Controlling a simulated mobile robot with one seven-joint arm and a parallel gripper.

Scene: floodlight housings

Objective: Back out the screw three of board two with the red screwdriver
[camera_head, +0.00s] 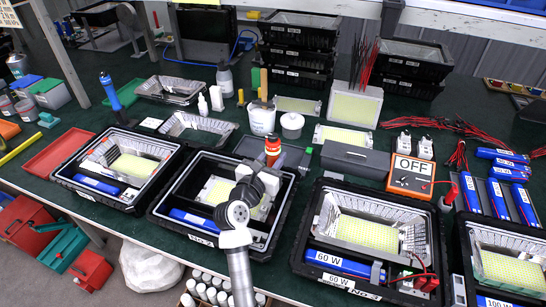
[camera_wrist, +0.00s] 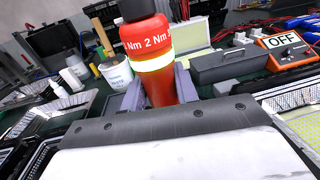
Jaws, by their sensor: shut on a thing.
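The red screwdriver (camera_head: 273,148) has a thick red-orange handle with a black cap and a pale band. It stands roughly upright over the far side of the No.2 housing (camera_head: 160,208). In the wrist view, its handle (camera_wrist: 147,55) shows "Nm 2 Nm" lettering. My gripper (camera_wrist: 158,95) is shut on the handle, with a grey finger on each side. Board two (camera_head: 222,190) is a yellowish panel inside the No.2 housing, partly covered by my arm. The screwdriver's tip and screw three are hidden, so I cannot tell whether they touch.
A blue battery pack (camera_head: 190,219) lies in the No.2 housing's front compartment. Similar housings stand left and right. Behind are a white tub (camera_head: 262,119), a grey box (camera_head: 355,160) and an orange device (camera_head: 411,177) reading OFF. A blue screwdriver (camera_head: 110,92) stands at the back left.

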